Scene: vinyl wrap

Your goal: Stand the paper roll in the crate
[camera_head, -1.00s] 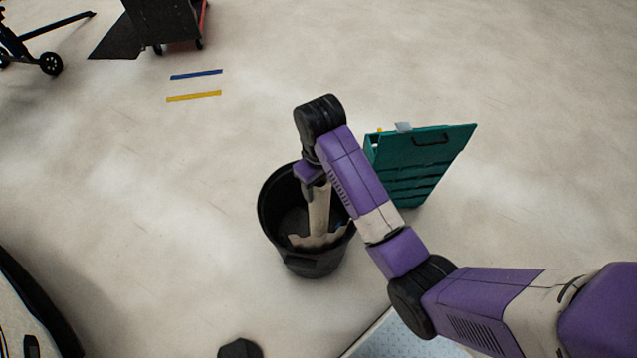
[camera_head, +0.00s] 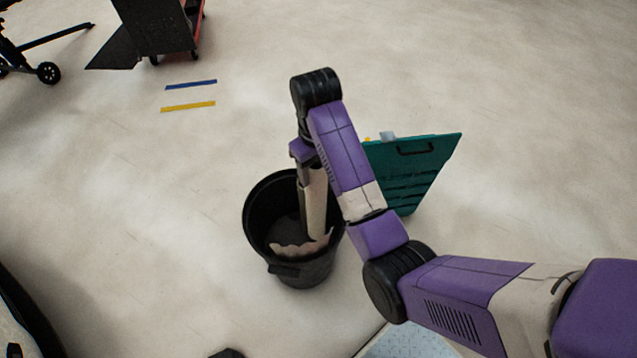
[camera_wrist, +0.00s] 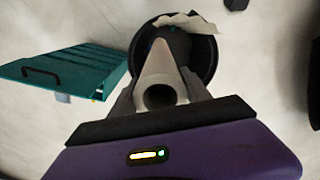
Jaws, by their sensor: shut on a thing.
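The paper roll (camera_head: 314,205) is a pale tan tube, held roughly upright by my gripper (camera_head: 311,168). Its lower part is over or inside the mouth of the black bin; I cannot tell exactly how deep. In the wrist view the roll (camera_wrist: 159,70) points away from me, its hollow near end between the two fingers of my gripper (camera_wrist: 160,92), which is shut on it. A teal box with a black handle, seemingly the crate (camera_head: 420,170), stands on the floor just right of the bin, partly hidden by my arm. It also shows in the wrist view (camera_wrist: 75,68).
The round black bin (camera_head: 262,235) holds torn pale paper (camera_head: 290,248). Blue and yellow tape strips (camera_head: 190,95) lie on the floor. A dark cart (camera_head: 160,30) stands at the back left. The floor between is clear.

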